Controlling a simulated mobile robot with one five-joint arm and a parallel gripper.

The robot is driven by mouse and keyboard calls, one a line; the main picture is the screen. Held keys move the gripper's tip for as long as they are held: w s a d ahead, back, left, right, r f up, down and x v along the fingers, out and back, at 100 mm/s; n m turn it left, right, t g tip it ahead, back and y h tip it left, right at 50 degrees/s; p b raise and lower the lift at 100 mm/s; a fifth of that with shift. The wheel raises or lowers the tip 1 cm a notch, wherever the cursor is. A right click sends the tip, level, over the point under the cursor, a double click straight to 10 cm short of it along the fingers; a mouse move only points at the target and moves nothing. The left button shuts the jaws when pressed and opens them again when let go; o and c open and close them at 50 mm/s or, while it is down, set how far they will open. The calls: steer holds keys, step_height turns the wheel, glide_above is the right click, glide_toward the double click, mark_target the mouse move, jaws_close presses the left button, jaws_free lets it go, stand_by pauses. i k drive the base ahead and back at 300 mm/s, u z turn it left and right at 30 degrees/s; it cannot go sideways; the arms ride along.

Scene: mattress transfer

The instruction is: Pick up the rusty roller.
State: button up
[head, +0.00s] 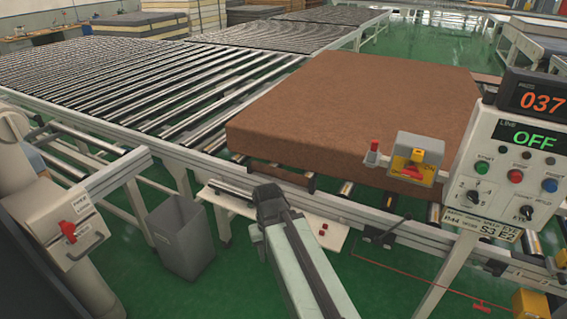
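I cannot clearly make out a rusty roller. A dark bar (230,190) lies along the white shelf (222,201) under the conveyor's front rail, left of my gripper; its surface is too small to tell if it is rusty. My gripper (266,190) is the dark end of my arm, over the shelf near the front rail. Its fingers cannot be made out, so I cannot tell whether it is open or holds anything. My arm hides the middle of the shelf.
A large brown mattress (350,105) lies on the roller conveyor (150,82). A control panel (515,165) reading OFF stands at right. A yellow switch box (414,160) sits by the rail. A grey bin (181,240) stands on the green floor at left, near a red-handled box (75,225).

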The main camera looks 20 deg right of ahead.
mark_target(300, 180)
steer(key=i, duration=1)
steer(key=u, duration=0.75)
steer(key=i, duration=0.8)
steer(key=u, duration=0.45)
steer(key=k, duration=0.75)
steer(key=u, duration=0.2)
steer(key=i, duration=0.7)
steer(key=z, duration=0.05)
